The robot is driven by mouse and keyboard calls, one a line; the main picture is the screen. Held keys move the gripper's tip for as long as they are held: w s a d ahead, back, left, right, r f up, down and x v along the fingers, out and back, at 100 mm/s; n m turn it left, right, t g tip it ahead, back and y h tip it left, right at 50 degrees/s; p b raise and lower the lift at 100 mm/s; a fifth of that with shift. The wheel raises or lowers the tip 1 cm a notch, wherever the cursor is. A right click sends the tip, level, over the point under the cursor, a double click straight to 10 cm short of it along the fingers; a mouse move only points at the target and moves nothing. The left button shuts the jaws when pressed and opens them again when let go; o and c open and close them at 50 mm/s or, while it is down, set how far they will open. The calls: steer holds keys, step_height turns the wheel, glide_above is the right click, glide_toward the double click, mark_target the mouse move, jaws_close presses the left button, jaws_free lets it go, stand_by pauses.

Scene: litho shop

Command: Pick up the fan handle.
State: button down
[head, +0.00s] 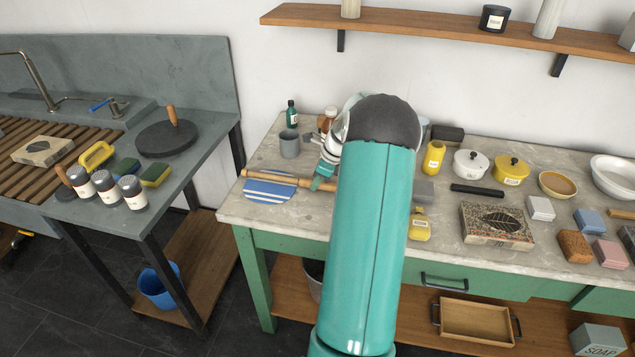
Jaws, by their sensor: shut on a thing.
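A fan with a blue-and-white striped rounded leaf (268,190) lies at the left end of the stone-topped table. Its pale wooden fan handle (290,180) runs from left to right along the leaf's far side. My gripper (320,183) is at the right part of the handle, shut on it. My own teal arm hides part of the gripper and the table behind it. The handle looks low over the tabletop; I cannot tell whether it touches it.
A grey cup (289,145) and a dark green bottle (292,114) stand behind the fan. The table's front left corner is clear.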

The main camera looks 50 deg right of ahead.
steer(key=shift+r, duration=0.4)
step_height(320, 180, up, 3)
steer(key=shift+f, duration=0.1)
steer(key=s+r, duration=0.9)
steer(key=s, duration=0.5)
steer(key=shift+r, duration=0.2)
steer(key=shift+a, duration=0.1)
steer(key=c, duration=1.8)
jaws_free()
steer(key=shift+c, duration=0.2)
jaws_close()
